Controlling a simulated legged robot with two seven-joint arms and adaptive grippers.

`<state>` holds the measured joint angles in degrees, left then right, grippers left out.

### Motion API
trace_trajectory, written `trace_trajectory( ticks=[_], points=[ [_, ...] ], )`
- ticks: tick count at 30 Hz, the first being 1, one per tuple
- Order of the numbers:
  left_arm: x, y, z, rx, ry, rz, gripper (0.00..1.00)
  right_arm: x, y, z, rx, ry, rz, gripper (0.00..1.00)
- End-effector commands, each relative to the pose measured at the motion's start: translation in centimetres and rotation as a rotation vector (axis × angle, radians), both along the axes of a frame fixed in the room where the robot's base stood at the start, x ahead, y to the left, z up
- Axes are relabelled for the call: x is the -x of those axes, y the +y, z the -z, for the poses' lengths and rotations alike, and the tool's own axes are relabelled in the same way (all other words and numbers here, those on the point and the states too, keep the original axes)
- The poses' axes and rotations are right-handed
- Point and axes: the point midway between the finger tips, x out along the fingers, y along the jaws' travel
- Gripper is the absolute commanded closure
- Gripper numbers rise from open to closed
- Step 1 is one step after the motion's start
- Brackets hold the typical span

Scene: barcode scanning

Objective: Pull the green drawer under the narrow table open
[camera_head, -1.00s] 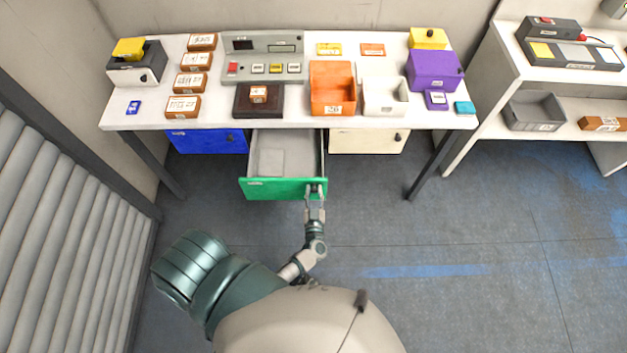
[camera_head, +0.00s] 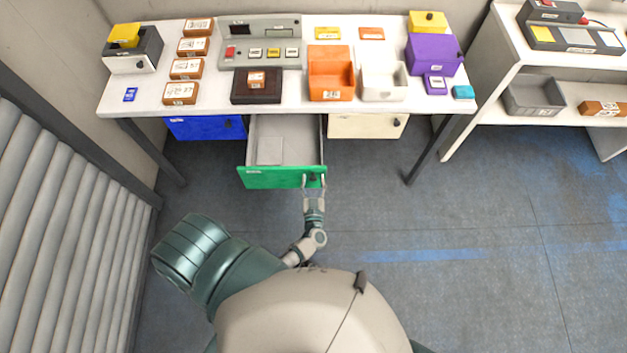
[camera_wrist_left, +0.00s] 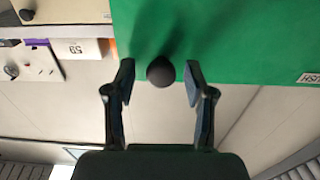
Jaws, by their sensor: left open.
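The green drawer (camera_head: 268,178) stands pulled out from under the narrow white table (camera_head: 205,100), with its grey inside in view and a flat light patch on its floor. Its dark round knob (camera_head: 313,177) is near the right end of the front. My left gripper (camera_head: 314,187) is just in front of the knob. In the left wrist view the open fingers (camera_wrist_left: 160,85) stand on both sides of the knob (camera_wrist_left: 160,71), with a gap on each side, below the green front (camera_wrist_left: 230,40). My right gripper is not in view.
A blue drawer (camera_head: 200,128) and a cream drawer (camera_head: 360,126) are shut on either side. The table holds orange (camera_head: 331,75), white (camera_head: 384,82) and purple (camera_head: 432,55) containers. Grey shelving (camera_head: 480,90) stands at the right. The floor before the table is clear.

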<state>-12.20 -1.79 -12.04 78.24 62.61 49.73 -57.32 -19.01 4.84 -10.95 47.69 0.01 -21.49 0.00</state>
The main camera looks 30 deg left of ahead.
Motion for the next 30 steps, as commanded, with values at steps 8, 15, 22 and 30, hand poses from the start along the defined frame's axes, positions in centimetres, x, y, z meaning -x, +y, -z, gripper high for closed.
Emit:
trace_trajectory(
  ticks=[8, 15, 22, 30],
  points=[
    [3.9, -2.4, 0.2, 0.003, 0.005, -0.001, 0.46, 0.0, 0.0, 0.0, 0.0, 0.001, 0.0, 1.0],
    [8.2, -5.0, 0.2, 0.001, 0.004, 0.0, 0.46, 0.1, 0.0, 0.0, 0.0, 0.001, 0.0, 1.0],
    [10.0, -6.2, 0.1, 0.001, 0.002, 0.0, 0.46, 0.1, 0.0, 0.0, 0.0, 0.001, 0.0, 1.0],
    [10.1, -6.3, 0.1, 0.001, 0.001, 0.0, 0.46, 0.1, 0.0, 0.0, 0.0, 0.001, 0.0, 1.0]
  ],
)
